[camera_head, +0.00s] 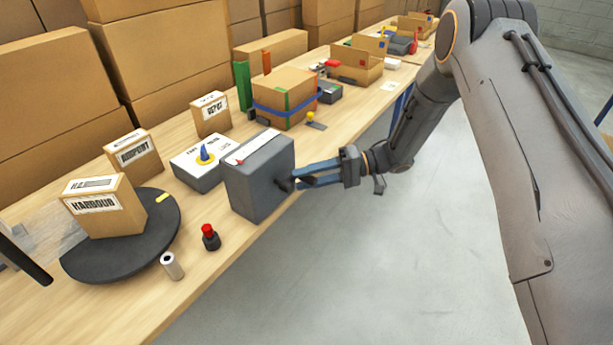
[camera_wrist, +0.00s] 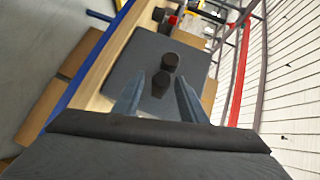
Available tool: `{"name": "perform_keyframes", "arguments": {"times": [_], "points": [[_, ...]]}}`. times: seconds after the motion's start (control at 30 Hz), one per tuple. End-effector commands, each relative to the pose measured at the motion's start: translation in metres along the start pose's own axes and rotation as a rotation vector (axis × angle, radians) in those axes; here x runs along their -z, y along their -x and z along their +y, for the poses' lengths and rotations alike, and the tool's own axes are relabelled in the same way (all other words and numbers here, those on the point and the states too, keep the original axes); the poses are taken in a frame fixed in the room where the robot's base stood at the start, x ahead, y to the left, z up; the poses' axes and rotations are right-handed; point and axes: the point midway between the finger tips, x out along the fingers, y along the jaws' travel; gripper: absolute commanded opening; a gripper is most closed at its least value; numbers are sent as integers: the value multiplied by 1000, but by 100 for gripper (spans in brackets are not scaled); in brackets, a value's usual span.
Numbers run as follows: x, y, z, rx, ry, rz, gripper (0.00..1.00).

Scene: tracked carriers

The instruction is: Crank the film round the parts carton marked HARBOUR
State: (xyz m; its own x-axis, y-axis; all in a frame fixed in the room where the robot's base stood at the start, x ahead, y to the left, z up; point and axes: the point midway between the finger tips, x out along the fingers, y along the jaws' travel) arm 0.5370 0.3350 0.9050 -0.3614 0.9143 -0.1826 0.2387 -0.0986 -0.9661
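The carton marked HARBOUR (camera_head: 118,213) stands upright on a black round turntable (camera_head: 90,268) at the left of the bench. Clear film (camera_head: 52,235) shows at the carton's left, by a dark bar (camera_head: 22,256); whether it touches the carton is unclear. A grey crank box (camera_head: 258,182) stands right of the turntable at the bench's front edge. Its dark crank knob (camera_wrist: 162,82) sticks out of the side facing my gripper. My gripper (camera_head: 302,176) is open at that side, its blue fingers (camera_wrist: 158,97) on either side of the knob, with gaps visible in the wrist view.
A red-topped button (camera_head: 210,238) and a silver cylinder (camera_head: 172,265) stand before the turntable. Two other labelled cartons (camera_head: 134,153) (camera_head: 210,115) and a white-topped box with a blue cone (camera_head: 203,160) stand behind. Open floor lies right of the bench.

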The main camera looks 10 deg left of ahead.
Motion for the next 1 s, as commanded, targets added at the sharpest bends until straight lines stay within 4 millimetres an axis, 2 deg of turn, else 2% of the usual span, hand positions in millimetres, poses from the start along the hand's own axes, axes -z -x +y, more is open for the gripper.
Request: {"name": "perform_keyframes", "arguments": {"times": [0.17, 0.27, 0.4, 0.73, 1.0], "points": [[0, 0, 0, 0, 0, 0, 38], [0, 0, 0, 0, 0, 1, 25], [0, 0, 1, -1, 0, 1, 1], [0, 1, -1, -25, 20, 1, 0], [1, 2, -12, -131, 124, 0, 0]]}}
